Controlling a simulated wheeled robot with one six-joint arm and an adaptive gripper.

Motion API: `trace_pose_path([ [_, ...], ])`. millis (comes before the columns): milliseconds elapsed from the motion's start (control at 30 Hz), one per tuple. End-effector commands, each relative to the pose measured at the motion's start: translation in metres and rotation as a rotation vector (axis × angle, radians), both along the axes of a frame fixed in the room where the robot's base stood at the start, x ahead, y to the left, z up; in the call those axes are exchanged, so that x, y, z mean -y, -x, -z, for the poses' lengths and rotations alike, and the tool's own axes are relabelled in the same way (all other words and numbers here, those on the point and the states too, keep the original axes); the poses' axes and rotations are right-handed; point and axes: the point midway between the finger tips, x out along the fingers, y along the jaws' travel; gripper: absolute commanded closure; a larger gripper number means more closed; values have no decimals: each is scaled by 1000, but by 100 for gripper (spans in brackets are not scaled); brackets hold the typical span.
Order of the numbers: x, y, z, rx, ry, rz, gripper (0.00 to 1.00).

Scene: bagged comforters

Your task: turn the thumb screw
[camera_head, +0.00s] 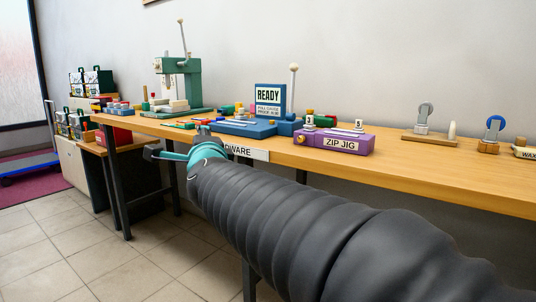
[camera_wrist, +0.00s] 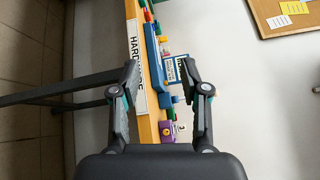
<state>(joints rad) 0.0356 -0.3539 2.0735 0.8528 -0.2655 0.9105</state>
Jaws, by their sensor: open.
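I cannot tell for sure which part is the thumb screw. My gripper (camera_head: 180,148) is open and empty, in front of the bench near the HARDWARE label, left of the purple block. In the wrist view my gripper (camera_wrist: 160,68) has its fingers wide apart, facing the bench edge.
The wooden bench (camera_head: 420,180) runs along the wall. A blue fixture (camera_head: 247,128) with a READY sign (camera_head: 269,97) and upright lever stands left of the purple block. A green press (camera_head: 190,85) is farther left. Two small stands (camera_head: 425,112) (camera_head: 493,130) are right, with clear bench between.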

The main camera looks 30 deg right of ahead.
Motion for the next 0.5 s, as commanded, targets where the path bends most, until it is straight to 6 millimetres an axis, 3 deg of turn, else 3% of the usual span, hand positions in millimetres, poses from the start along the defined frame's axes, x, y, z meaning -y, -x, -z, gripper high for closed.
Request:
trace_pose_path([
  [100, 52, -16, -3, 204, -311, 209, 55],
  [300, 126, -10, 12, 542, -736, 540, 55],
  [500, 160, 6, 37, 755, -944, 747, 55],
])
